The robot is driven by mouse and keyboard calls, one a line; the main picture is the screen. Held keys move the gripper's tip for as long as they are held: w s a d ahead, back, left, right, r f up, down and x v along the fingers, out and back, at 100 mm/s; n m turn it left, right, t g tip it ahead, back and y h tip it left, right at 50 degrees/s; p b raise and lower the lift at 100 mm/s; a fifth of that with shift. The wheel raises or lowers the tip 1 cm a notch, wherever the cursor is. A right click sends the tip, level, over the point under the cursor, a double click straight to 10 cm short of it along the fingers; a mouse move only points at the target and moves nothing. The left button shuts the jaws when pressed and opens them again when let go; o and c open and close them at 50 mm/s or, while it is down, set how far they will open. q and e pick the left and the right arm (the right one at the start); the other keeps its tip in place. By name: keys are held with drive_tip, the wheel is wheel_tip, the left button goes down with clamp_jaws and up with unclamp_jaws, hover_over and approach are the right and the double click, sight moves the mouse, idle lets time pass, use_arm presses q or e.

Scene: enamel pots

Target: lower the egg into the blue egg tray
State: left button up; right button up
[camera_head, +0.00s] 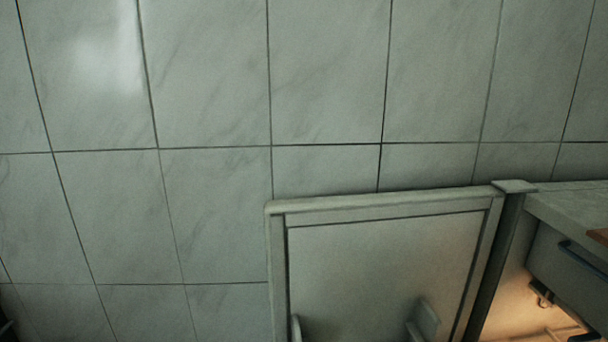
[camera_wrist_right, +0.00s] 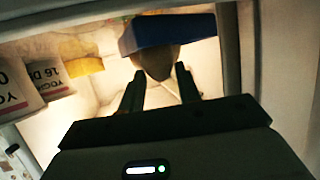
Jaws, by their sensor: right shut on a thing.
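In the right wrist view, my right gripper (camera_wrist_right: 159,80) is shut on a brown egg (camera_wrist_right: 157,63), held between its two dark fingertips. The blue egg tray (camera_wrist_right: 168,33) is just beyond the fingertips. It overlaps the far part of the egg in the picture, so that part is hidden. I cannot tell whether the egg touches the tray or sits in one of its hollows. Neither the egg nor the tray shows in the head view. My left gripper is not in view.
White cartons with printed labels (camera_wrist_right: 46,80) and a yellow item (camera_wrist_right: 85,68) stand left of my right gripper in a warm-lit compartment. In the head view, an open pale door (camera_head: 380,260) stands beside a counter (camera_head: 575,205), with pale tiles (camera_head: 200,80) beyond.

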drive_tip(key=shift+f+b, duration=0.3)
drive_tip(key=shift+f, duration=0.3)
idle(0.3)
drive_tip(key=o, duration=0.7)
